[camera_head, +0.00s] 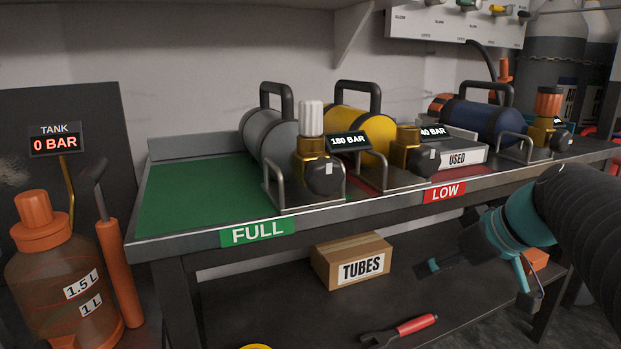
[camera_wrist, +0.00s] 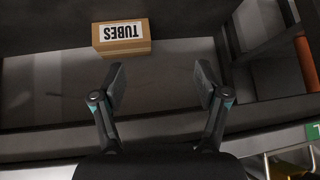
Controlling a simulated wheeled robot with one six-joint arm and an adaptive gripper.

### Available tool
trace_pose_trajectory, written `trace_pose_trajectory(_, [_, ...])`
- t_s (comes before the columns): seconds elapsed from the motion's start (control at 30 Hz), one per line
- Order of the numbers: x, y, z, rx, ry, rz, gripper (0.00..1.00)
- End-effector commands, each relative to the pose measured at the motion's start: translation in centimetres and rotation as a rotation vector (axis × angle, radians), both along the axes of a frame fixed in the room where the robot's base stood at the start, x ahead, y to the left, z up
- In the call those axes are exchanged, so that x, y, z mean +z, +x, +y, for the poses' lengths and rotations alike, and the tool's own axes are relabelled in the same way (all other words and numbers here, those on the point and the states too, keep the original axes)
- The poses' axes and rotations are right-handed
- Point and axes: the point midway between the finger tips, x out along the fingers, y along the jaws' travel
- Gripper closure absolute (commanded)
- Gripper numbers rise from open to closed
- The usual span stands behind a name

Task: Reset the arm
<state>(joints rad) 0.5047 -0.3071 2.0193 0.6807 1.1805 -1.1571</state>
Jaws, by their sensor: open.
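My gripper (camera_head: 480,281) is in front of the bench at the right in the head view, below the bench top's front edge. In the wrist view my gripper (camera_wrist: 161,88) shows two dark fingers with teal joints, spread apart with nothing between them. The TUBES box (camera_wrist: 123,36) lies beyond the fingertips there, apart from them. In the head view the cardboard TUBES box (camera_head: 352,261) stands on the lower shelf, left of my gripper.
The bench top carries a grey cylinder (camera_head: 266,135), a yellow cylinder (camera_head: 372,131) and a blue cylinder (camera_head: 484,119). The green FULL mat (camera_head: 188,196) is bare at left. A red-handled wrench (camera_head: 402,329) lies on the lower shelf. An orange tank (camera_head: 50,265) stands at far left.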

Motion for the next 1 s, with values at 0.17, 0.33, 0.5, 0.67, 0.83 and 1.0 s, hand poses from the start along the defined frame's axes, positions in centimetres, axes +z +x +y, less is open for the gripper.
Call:
trace_pose_trajectory(0.17, [-4.1, -5.3, 4.1, -0.140, -0.052, 0.146, 0.26])
trace_pose_trajectory(0.33, [-7.3, -9.3, 5.6, -0.281, -0.104, 0.203, 0.26])
trace_pose_trajectory(0.5, [-9.4, -11.8, 6.0, -0.379, -0.134, 0.203, 0.26])
trace_pose_trajectory(0.67, [-11.0, -13.4, 6.1, -0.447, -0.149, 0.185, 0.26])
trace_pose_trajectory(0.83, [-9.9, -14.2, 6.1, -0.491, -0.152, 0.169, 0.26])
trace_pose_trajectory(1.0, [-7.1, -14.2, 6.1, -0.491, -0.151, 0.170, 0.26])
